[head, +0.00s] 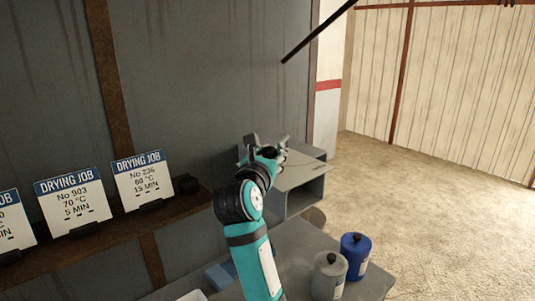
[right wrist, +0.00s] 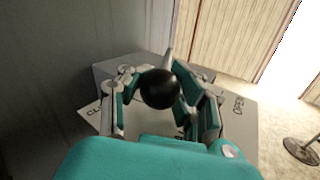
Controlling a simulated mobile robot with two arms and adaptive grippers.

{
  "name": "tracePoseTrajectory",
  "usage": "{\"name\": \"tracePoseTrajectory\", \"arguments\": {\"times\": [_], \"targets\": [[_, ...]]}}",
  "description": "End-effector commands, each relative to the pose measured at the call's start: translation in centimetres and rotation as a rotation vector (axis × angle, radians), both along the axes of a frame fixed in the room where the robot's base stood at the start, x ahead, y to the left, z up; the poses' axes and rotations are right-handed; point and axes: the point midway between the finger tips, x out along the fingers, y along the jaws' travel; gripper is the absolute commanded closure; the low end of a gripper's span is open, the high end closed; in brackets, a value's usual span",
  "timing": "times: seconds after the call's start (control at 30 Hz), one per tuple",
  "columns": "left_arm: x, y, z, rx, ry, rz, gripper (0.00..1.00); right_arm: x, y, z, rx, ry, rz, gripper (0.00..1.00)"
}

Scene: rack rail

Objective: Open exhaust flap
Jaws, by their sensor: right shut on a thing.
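My right gripper (head: 268,147) reaches over a grey box (head: 303,178) with an open front, beside the dark wall. In the right wrist view, its fingers (right wrist: 160,98) close around a round black knob (right wrist: 160,88) on a light lever, above the box top. A pale plate under the knob carries lettering: "OPEN" (right wrist: 238,106) on the right and a partly hidden word starting "CL" (right wrist: 96,112) on the left. The knob sits between the two words. The flap itself cannot be made out. My left gripper is not in view.
A blue canister (head: 355,255) and a grey canister (head: 328,275) stand on the grey table (head: 300,243). Several "DRYING JOB" cards (head: 143,180) stand on a brown shelf (head: 115,228) at left. A dark rod (head: 318,32) crosses the upper view. The floor at right is clear.

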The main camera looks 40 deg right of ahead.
Motion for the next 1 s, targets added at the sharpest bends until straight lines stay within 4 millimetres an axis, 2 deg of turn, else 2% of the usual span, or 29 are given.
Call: {"name": "tracePoseTrajectory", "arguments": {"times": [0.03,0.3,0.33,0.57,0.83,1.0], "targets": [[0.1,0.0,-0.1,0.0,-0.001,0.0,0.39,0.2,0.5,-0.6,0.005,0.013,0.017,1.0],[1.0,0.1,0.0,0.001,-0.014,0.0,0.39,0.3,0.5,-0.7,0.006,0.017,0.019,1.0],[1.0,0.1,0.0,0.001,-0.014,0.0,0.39,0.3,0.5,-0.8,0.007,0.017,0.019,0.72],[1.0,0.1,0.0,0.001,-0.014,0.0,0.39,0.2,0.3,-0.5,0.004,0.013,0.014,0.42],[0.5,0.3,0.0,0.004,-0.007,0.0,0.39,0.1,0.3,-0.3,0.002,0.008,0.011,0.42],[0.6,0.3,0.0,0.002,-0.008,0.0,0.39,-0.9,1.7,-0.3,0.004,0.006,0.014,0.42]]}}
